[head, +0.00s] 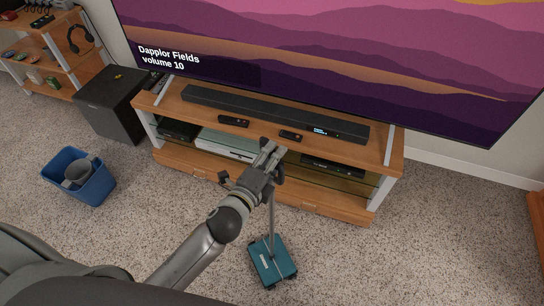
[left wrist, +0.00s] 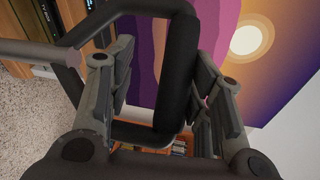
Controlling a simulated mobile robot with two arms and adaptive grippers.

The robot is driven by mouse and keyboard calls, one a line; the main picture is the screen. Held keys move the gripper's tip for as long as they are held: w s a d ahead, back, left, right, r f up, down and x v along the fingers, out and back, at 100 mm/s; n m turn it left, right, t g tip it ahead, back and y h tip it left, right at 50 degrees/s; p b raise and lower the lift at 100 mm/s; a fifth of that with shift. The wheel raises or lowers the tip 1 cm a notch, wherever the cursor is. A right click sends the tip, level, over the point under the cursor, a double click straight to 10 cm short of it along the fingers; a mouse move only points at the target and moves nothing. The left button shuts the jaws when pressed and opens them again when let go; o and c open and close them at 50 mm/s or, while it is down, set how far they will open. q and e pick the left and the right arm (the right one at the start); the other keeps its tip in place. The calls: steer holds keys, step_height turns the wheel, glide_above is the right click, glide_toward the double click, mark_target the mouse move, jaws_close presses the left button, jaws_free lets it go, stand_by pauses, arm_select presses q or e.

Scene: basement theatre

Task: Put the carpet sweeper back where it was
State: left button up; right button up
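The carpet sweeper has a teal head (head: 272,262) that rests on the carpet in front of the TV stand. Its grey pole (head: 271,215) rises towards my left gripper (head: 268,155). In the left wrist view, the sweeper's black loop handle (left wrist: 176,75) passes between the two fingers of the left gripper (left wrist: 160,75). The fingers stand apart, with a gap showing between the left-hand finger and the handle bar. The bar lies close to the right-hand finger; I cannot tell whether they touch. My right gripper is out of view.
The wooden TV stand (head: 386,160) holds a soundbar (head: 270,113), two remotes and devices, close behind the left gripper. A large TV (head: 340,50) is above. A black subwoofer (head: 112,103) and a blue bin (head: 95,188) stand left. Carpet (head: 400,255) at right is clear.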

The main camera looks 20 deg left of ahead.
arm_select(q)
steer(key=shift+r, duration=0.2)
steer(key=shift+r+p, duration=0.5)
steer(key=shift+r, duration=0.05)
steer(key=b+v, duration=0.3)
steer(key=v, duration=0.9)
steer(key=shift+d, duration=0.1)
